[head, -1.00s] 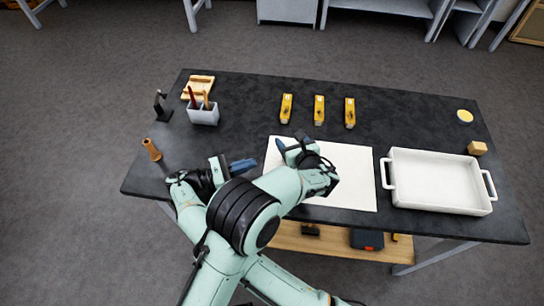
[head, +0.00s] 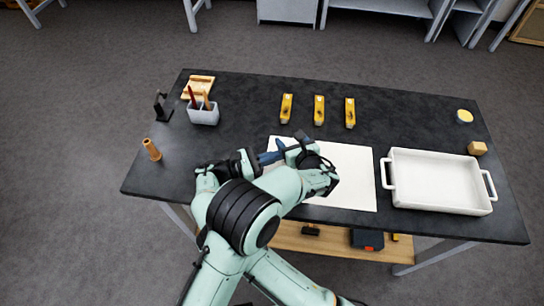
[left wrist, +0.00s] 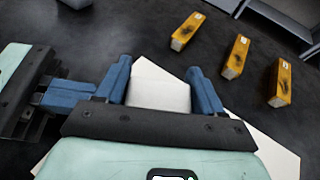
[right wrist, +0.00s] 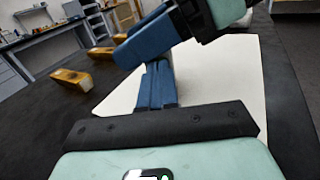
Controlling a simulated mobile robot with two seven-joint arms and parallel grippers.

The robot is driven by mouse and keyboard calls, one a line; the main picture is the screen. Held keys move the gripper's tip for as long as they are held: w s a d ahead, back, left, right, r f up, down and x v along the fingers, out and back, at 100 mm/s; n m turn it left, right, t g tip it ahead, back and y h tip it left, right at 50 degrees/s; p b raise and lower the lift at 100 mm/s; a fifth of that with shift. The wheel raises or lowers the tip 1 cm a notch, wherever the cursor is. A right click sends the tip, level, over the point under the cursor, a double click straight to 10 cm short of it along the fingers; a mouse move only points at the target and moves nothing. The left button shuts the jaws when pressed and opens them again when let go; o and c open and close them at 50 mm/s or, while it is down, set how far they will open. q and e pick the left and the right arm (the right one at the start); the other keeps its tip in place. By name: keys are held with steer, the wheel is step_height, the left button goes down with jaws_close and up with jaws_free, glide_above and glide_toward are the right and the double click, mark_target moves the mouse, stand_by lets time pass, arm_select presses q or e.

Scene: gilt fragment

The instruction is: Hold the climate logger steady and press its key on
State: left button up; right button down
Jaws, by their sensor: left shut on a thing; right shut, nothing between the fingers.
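My left gripper (head: 293,143) is over the white mat (head: 350,178), its arm crossed over to the right. In the left wrist view its blue fingers (left wrist: 160,85) are shut on a pale block (left wrist: 158,95), apparently the climate logger. My right gripper (head: 270,157) reaches in from the left, shut and empty. Its fingertips (right wrist: 156,70) are close to the left gripper's near finger (right wrist: 148,42); whether they touch is unclear.
A white tray (head: 440,208) stands at the right. A pen cup (head: 203,116), a wooden rack (head: 198,86), a black stand (head: 162,106) and a brown cylinder (head: 151,150) are at the left. Dark tabletop (head: 240,110) is clear between.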

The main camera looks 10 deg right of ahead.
steer(key=shift+x, duration=0.8)
arm_select(q)
steer(key=shift+a, duration=0.2)
arm_select(e)
steer(key=shift+d, duration=0.1)
arm_select(q)
steer(key=shift+a+f, duration=0.1)
steer(key=shift+s+d+f, duration=0.1)
steer(key=shift+d+f, duration=0.15)
arm_select(e)
steer(key=v, duration=1.4)
steer(key=shift+s+a+f, duration=0.1)
steer(key=shift+s+a, duration=0.05)
steer(key=shift+a, duration=0.2)
arm_select(q)
steer(key=o, duration=1.2)
steer(key=shift+r, duration=0.2)
